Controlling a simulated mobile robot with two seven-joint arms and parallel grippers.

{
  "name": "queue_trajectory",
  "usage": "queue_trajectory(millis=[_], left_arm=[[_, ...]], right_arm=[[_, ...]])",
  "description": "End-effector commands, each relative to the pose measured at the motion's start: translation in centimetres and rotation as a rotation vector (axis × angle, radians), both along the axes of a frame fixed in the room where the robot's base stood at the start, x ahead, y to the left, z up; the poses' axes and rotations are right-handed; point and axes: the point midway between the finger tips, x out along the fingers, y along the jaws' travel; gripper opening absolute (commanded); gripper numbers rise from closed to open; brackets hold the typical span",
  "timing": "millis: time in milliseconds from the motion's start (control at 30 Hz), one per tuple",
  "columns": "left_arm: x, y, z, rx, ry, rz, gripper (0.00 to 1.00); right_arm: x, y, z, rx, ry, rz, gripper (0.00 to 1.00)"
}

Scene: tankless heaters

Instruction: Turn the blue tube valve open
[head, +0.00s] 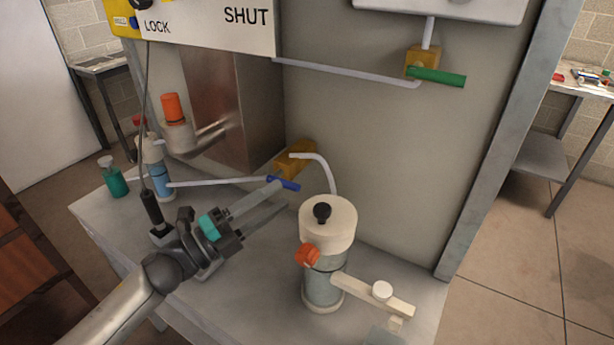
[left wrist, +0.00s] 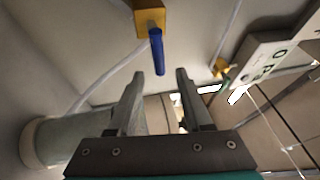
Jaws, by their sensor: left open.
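The blue valve handle (head: 284,184) sits on a yellow valve body (head: 294,159) low on the grey panel, where pale tubes meet. In the left wrist view the blue handle (left wrist: 157,52) hangs from its yellow body (left wrist: 150,16), just ahead of the fingertips and roughly in line with the gap between them. My left gripper (head: 278,194) is open and empty, its fingers pointing at the handle from the front left. In the left wrist view the two fingers (left wrist: 160,74) are spread apart. Whether a fingertip touches the handle cannot be told. My right gripper is not in view.
A white-topped canister (head: 328,222) with an orange knob stands right of my left gripper on the grey bench. A green-handled valve (head: 437,77) is higher on the panel. A blue-and-white bottle (head: 160,178) and a teal bottle (head: 113,178) stand at the left.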

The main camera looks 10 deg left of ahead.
Motion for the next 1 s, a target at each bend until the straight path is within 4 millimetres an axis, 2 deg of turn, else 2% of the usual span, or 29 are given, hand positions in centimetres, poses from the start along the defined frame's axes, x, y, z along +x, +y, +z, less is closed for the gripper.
queue_trajectory(millis=[200, 433, 600, 900, 1000], left_arm=[[2.7, -2.7, 1.0, -0.001, -0.003, -0.001, 0.5], [4.7, -4.7, 1.5, -0.001, -0.001, 0.0, 0.5], [5.4, -5.4, 1.6, 0.001, 0.001, 0.0, 0.5], [5.5, -5.5, 1.7, 0.001, 0.001, 0.001, 0.5], [5.4, -5.5, 1.7, 0.001, 0.001, 0.001, 0.38]], right_arm=[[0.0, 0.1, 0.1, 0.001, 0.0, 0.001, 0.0], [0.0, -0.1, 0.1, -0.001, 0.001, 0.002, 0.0], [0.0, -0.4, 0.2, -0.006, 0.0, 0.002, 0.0], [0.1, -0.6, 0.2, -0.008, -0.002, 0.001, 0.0], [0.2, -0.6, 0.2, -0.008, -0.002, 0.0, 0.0]])
